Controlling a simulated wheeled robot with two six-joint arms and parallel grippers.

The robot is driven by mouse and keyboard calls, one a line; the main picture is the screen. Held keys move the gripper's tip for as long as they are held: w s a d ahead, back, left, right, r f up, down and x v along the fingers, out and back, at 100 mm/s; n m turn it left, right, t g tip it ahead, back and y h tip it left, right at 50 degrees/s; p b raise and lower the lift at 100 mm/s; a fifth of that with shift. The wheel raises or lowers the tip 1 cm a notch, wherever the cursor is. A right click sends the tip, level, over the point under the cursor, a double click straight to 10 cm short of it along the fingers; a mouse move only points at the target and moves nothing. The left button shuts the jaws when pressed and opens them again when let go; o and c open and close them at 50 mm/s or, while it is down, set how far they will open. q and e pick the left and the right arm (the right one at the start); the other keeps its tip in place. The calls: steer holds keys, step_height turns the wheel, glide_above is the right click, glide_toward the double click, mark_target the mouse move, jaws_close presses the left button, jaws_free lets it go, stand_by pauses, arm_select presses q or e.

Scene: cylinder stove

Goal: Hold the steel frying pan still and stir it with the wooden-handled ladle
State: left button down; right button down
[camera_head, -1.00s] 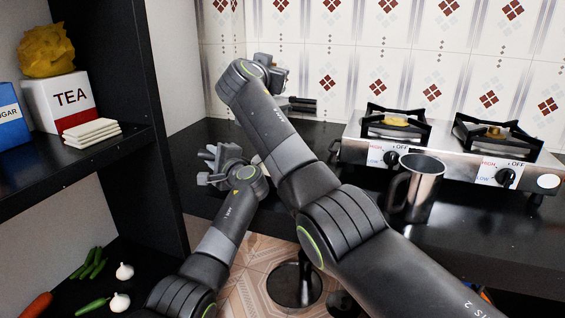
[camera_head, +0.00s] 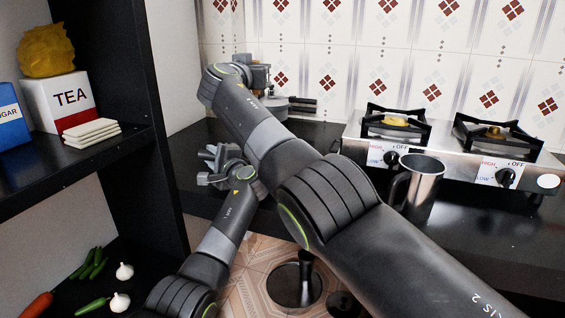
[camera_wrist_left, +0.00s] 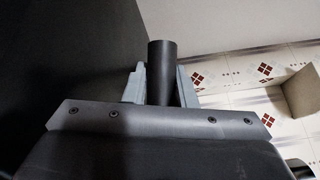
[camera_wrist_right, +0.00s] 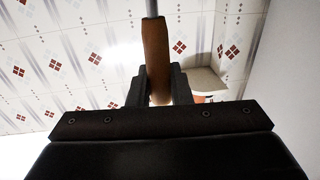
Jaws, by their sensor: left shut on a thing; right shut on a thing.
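My left gripper (camera_head: 222,162) is low beside the black shelf. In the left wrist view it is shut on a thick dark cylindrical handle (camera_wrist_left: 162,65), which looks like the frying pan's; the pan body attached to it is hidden. My right gripper (camera_head: 258,76) is further back, above the counter and partly covered by its own arm. In the right wrist view it is shut on the ladle's brown wooden handle (camera_wrist_right: 156,50), and a thin metal shaft runs on from it. The ladle's bowl is out of view. I cannot tell whether ladle and pan touch.
A two-burner stove (camera_head: 440,150) stands on the black counter at right, with a steel mug (camera_head: 420,188) before it. Dark-handled cookware (camera_head: 298,104) lies behind my right arm. The shelf at left holds a tea box (camera_head: 62,104) and vegetables (camera_head: 95,264).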

arm_select(q)
steer(key=c, duration=1.1)
jaws_free()
